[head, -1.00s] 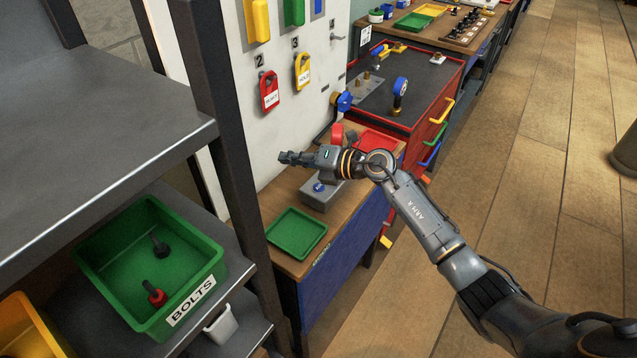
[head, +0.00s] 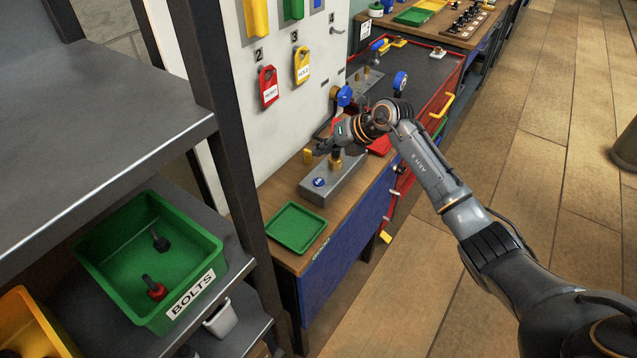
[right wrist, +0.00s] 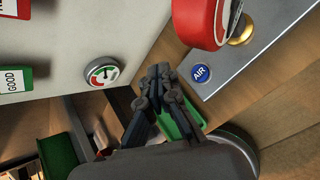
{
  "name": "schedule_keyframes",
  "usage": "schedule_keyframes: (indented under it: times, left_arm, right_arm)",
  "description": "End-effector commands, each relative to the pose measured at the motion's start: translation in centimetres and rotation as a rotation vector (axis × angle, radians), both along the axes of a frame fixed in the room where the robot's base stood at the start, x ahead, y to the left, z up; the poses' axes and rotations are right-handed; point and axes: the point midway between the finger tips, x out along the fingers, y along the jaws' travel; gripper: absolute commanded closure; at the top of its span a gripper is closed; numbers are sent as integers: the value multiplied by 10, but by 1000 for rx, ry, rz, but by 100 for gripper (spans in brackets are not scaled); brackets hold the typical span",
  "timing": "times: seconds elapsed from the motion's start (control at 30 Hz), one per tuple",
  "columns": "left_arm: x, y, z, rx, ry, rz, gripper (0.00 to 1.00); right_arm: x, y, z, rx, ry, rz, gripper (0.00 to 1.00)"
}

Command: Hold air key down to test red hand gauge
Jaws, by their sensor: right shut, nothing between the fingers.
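The grey air box (head: 333,187) sits on the wooden bench, with the round blue AIR key (head: 319,182) on its top. The key also shows in the right wrist view (right wrist: 200,73). A brass fitting (head: 336,162) stands on the box. In the right wrist view the red gauge (right wrist: 200,22) is beside the brass fitting (right wrist: 241,30), its face turned away. In the head view my right gripper mostly hides it. My left gripper is not in view.
A green tray (head: 295,228) lies on the bench's front left. A red tray (head: 380,147) is partly hidden behind my right arm. A round dial (right wrist: 102,72) is on the white panel. A dark shelf post (head: 233,150) stands left of the bench.

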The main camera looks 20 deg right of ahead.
Motion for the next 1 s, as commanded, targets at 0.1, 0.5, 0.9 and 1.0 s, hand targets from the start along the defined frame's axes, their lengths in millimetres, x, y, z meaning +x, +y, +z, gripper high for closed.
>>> schedule_keyframes:
  times: [0.1,0.5,0.9,1.0]
  left_arm:
    - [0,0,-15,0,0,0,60]
    - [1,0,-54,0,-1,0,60]
    - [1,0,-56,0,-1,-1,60]
    - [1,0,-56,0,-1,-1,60]
  right_arm:
    - [0,0,-20,1,3,0,100]
    - [0,0,-72,0,1,0,100]
    - [0,0,-77,1,0,0,100]
    - [0,0,-77,1,0,0,100]
